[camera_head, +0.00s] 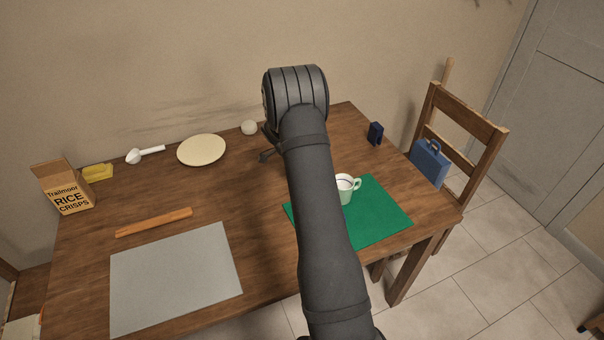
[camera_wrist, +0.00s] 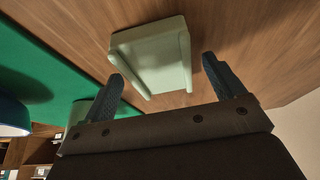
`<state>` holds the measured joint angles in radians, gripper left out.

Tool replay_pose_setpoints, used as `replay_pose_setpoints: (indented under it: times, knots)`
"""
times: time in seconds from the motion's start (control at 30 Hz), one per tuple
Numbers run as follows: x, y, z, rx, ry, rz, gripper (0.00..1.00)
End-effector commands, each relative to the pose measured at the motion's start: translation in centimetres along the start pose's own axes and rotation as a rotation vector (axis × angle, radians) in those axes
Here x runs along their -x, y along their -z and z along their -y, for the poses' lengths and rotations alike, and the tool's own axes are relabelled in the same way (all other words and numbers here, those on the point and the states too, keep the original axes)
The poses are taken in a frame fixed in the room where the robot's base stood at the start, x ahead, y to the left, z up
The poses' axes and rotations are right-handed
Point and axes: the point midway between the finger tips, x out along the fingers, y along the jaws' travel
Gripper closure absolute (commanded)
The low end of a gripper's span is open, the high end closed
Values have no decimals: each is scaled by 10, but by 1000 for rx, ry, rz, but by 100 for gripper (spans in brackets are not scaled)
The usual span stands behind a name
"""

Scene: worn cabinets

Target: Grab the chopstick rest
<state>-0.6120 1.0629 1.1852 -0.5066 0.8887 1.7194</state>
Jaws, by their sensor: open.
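The chopstick rest appears to be the small pale green block with raised side edges (camera_wrist: 150,55) in the wrist view. It lies on the brown wooden table, just ahead of my gripper. My gripper (camera_wrist: 162,68) is open, with one dark finger on each side of the near end of the block and nothing held between them.
A green mat (camera_head: 380,222) with a pale mug (camera_head: 345,190) lies right of my arm. A round plate (camera_head: 202,150), a whitish ball-like item (camera_head: 249,128) and a dark blue item (camera_head: 376,133) stand on the table (camera_head: 255,215). The table left of my arm is partly clear.

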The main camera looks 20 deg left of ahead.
Motion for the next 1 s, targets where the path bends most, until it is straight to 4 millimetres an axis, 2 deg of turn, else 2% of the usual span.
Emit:
replay_pose_setpoints:
  times: [0.77,0.87,1.0]
  knots:
    - [-4,-2,0,0,0,0,13]
    - [-4,-2,0,0,0,0,28]
    - [-4,-2,0,0,0,0,56]
